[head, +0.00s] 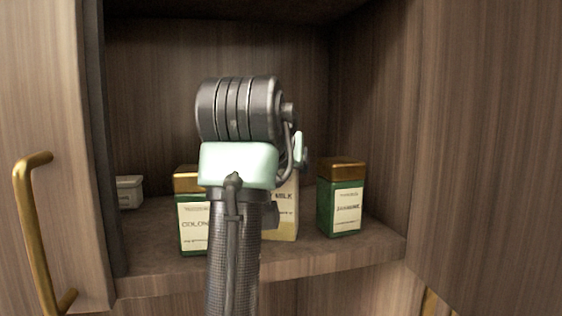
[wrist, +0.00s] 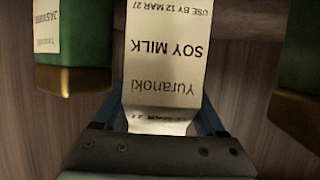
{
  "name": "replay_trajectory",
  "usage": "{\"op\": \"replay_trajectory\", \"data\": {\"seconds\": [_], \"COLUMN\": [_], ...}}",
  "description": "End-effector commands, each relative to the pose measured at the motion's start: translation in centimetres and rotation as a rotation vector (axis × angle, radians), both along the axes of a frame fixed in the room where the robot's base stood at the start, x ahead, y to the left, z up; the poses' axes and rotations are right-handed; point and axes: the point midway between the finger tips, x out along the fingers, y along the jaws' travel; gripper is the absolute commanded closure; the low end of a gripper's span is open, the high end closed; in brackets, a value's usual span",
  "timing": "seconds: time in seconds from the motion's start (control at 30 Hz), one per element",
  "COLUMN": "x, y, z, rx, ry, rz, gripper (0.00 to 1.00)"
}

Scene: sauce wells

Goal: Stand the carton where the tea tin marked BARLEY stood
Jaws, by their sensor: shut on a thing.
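The cream carton (head: 288,216), labelled SOY MILK, is upright in the cabinet, partly hidden behind my arm in the head view. In the wrist view the carton (wrist: 168,50) is between my fingers, its print upside down. I cannot tell whether the carton's base touches the shelf. A green tin with a gold lid, seemingly marked OOLONG (head: 193,226), stands left of it. A similar tin marked JASMINE (head: 340,205) stands to the right. No tin marked BARLEY shows.
Cabinet side walls bound the space, and a door with a brass handle (head: 32,225) is at left. There is a gap between the carton and the JASMINE tin.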

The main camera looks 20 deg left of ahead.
Motion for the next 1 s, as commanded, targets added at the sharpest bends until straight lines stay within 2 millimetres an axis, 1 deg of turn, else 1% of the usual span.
{"op": "replay_trajectory", "data": {"seconds": [0.13,0.27,0.3,0.43,0.63,0.77,0.87,1.0], "x": [0.0,0.0,0.0,0.0,0.0,-0.1,-1.1,-3.6], "y": [0.0,0.0,0.0,0.0,0.0,0.0,-0.2,-0.7], "z": [0.3,-0.1,-0.3,-0.2,-0.2,0.2,0.3,1.1], "rx": [0.001,0.001,0.000,0.000,0.000,0.000,0.001,0.002], "ry": [-0.006,-0.006,0.000,0.000,0.000,-0.001,-0.005,-0.009], "rz": [0.000,0.000,0.000,0.000,0.000,0.000,0.001,0.001], "gripper": [1.00,1.00,0.24,0.01,0.00,0.00,0.00,0.00]}}
